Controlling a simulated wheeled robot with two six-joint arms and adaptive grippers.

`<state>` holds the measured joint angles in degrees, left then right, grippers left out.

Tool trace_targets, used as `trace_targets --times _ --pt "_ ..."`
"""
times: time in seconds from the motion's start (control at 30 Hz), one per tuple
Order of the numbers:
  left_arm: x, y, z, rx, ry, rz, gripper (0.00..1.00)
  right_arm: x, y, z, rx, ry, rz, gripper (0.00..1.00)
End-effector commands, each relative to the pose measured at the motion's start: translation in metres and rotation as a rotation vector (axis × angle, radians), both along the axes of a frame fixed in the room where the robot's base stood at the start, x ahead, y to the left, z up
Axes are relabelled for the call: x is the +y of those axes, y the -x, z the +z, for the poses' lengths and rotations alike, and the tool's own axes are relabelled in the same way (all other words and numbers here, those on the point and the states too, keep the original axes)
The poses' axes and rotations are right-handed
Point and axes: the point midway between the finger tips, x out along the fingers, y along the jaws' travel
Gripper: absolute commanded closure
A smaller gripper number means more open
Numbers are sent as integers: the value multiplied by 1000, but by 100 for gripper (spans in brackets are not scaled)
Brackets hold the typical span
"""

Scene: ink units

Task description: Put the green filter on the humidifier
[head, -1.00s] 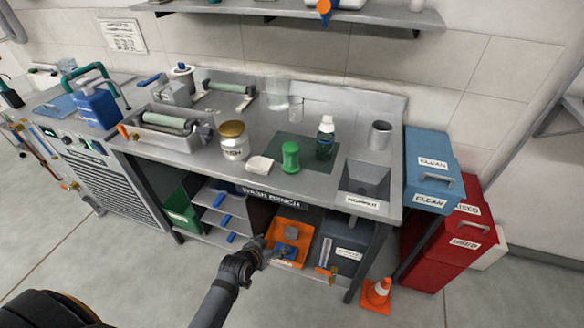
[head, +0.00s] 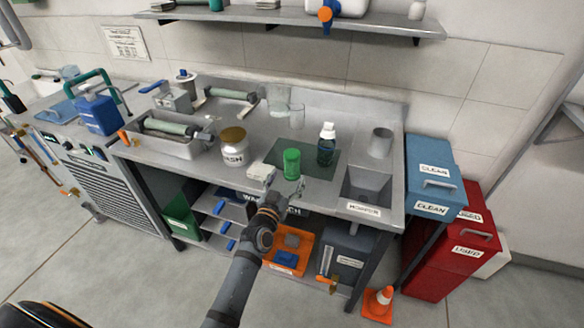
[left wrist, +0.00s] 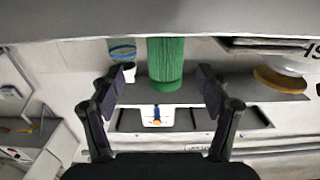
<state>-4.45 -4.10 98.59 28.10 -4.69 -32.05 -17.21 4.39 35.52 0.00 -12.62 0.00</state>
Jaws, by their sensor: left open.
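The green filter (head: 291,164) is a ribbed upright cylinder on a dark green mat (head: 317,152) near the bench's front edge. My left gripper (head: 292,191) is open and empty, just in front of and below the filter. In the left wrist view the filter (left wrist: 165,62) shows beyond and between the two spread fingers of the left gripper (left wrist: 161,87), apart from both. I cannot tell for sure which thing is the humidifier; a grey labelled unit (head: 348,243) stands under the bench. My right gripper is not in view.
A dark bottle (head: 326,150) stands right of the filter. A white block (head: 261,171) and a gold-lidded jar (head: 233,150) stand to its left. A sink (head: 369,184) is at the bench's right end. An orange tray (head: 300,235) sits below the bench.

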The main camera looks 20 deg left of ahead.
Motion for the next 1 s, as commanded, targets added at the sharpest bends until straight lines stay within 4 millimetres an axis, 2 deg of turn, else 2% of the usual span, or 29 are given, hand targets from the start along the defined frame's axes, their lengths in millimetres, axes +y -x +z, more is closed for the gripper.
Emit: trace_targets --times 0.1,0.33,0.6,0.87,1.0 --pt "0 -16 0 1 -2 -1 24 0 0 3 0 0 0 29" --pt "1 -26 -2 1 -2 -1 24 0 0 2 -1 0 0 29" --pt "5 -68 -6 1 -1 -1 24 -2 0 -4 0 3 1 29" --pt "5 -72 -5 2 -1 -1 24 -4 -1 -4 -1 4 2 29" --pt "5 -71 -5 2 -1 -1 42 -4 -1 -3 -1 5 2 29"
